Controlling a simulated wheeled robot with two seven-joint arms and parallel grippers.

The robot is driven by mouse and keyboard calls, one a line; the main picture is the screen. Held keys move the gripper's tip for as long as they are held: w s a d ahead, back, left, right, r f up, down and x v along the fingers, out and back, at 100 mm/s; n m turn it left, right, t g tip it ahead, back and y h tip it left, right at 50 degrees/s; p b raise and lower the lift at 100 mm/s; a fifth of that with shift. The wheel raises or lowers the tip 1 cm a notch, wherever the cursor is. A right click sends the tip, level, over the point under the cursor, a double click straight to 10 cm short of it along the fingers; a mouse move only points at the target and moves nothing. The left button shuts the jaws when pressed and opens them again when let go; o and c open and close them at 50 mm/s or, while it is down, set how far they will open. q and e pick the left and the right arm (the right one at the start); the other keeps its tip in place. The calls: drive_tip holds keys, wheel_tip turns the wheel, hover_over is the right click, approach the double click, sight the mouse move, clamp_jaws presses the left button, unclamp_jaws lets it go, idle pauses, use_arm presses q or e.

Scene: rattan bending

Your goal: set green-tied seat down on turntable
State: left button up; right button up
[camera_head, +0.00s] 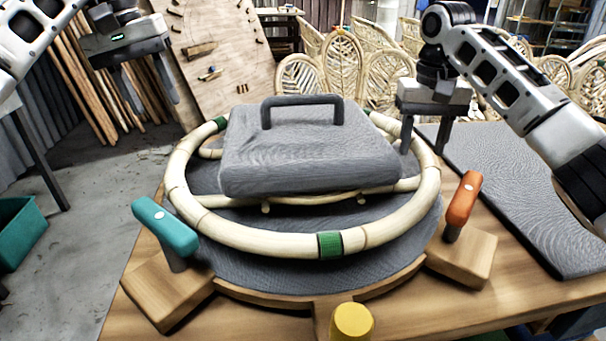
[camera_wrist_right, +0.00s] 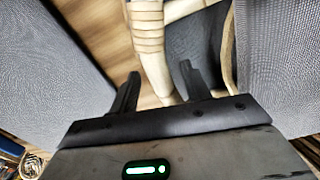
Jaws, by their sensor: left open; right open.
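The green-tied seat (camera_head: 235,237) is a pale rattan ring with green bindings. It lies over the grey round turntable (camera_head: 275,278); a grey block with a handle (camera_head: 310,150) sits over its middle. Small legs under its crosspiece show above the turntable; whether the seat bears fully on it I cannot tell. My left gripper (camera_head: 150,108) is open and empty, up and left of the ring. My right gripper (camera_head: 424,150) is open beside the ring's far right. In the right wrist view, pale rattan (camera_wrist_right: 152,55) shows between its open fingers (camera_wrist_right: 158,82); contact is unclear.
A teal-handled lever (camera_head: 165,227) and an orange-handled lever (camera_head: 463,200) flank the turntable's front. A yellow knob (camera_head: 351,322) stands at the front edge. A grey mat (camera_head: 520,190) covers the right of the table. Rattan chair backs (camera_head: 340,65) stand behind.

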wheel_tip(320, 180, up, 10)
idle(0.3)
drive_tip(key=shift+f, duration=0.1)
use_arm(q)
drive_tip(key=a+p, duration=0.3)
drive_tip(key=a, duration=0.3)
use_arm(e)
wheel_tip(320, 180, up, 4)
drive_tip(key=shift+f, duration=0.25)
use_arm(q)
drive_tip(key=shift+p, duration=0.3)
wheel_tip(320, 180, up, 9)
drive_tip(key=p, duration=1.2)
use_arm(e)
wheel_tip(320, 180, up, 12)
drive_tip(key=shift+r, duration=0.15)
